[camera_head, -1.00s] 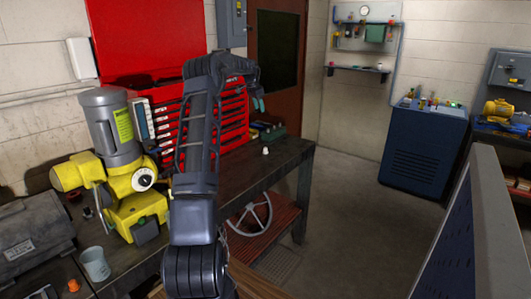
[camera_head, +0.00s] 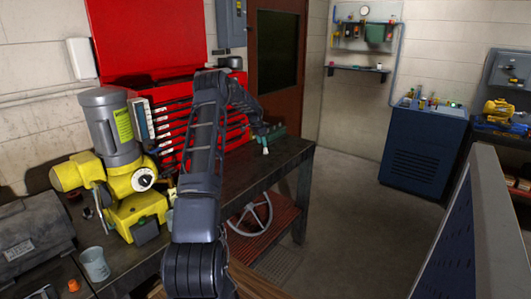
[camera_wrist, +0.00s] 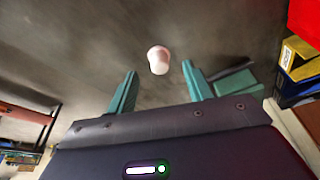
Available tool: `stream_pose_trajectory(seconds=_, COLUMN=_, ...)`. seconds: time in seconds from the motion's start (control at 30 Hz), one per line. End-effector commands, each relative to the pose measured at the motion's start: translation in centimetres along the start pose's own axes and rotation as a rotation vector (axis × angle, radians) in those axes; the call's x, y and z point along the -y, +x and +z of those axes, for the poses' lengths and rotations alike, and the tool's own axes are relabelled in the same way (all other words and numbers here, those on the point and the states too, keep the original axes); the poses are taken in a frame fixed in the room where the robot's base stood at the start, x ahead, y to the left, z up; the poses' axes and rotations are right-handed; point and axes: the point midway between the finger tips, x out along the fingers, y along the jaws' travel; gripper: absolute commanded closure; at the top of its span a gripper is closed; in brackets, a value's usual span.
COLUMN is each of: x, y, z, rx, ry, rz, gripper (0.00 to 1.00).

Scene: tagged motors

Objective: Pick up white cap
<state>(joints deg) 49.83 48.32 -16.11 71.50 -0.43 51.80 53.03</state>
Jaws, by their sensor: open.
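The white cap (camera_head: 266,151) stands on the dark workbench top (camera_head: 240,172), close to its front edge at the right end. In the wrist view the cap (camera_wrist: 158,60) shows as a small pale cylinder, a little beyond the fingertips and roughly centred between them. My gripper (camera_head: 263,137) is just above the cap in the head view. In the wrist view its two teal fingers (camera_wrist: 159,73) are apart with nothing between them. I cannot tell the exact height left between fingertips and cap.
A green case (camera_head: 277,131) lies right behind the cap. The red tool chest (camera_head: 236,128) stands at the back of the bench. A yellow and grey machine (camera_head: 128,170) and a pale cup (camera_head: 95,264) are at the left. The bench around the cap's near side is clear.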

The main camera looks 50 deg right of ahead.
Motion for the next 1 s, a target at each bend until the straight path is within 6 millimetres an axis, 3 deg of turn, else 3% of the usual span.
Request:
stream_pose_trajectory(seconds=0.17, x=-0.1, y=1.1, z=-0.3, rx=0.001, ry=0.001, rz=0.001, gripper=0.49)
stream_pose_trajectory(seconds=0.5, x=-0.3, y=5.0, z=-0.9, rx=0.0, ry=0.0, rz=0.0, gripper=0.49)
stream_pose_trajectory(seconds=0.73, x=-0.2, y=5.2, z=-0.8, rx=-0.001, ry=0.0, rz=0.0, gripper=0.49)
stream_pose_trajectory(seconds=1.0, x=-0.2, y=5.2, z=-0.8, rx=0.0, ry=0.0, rz=0.0, gripper=0.96)
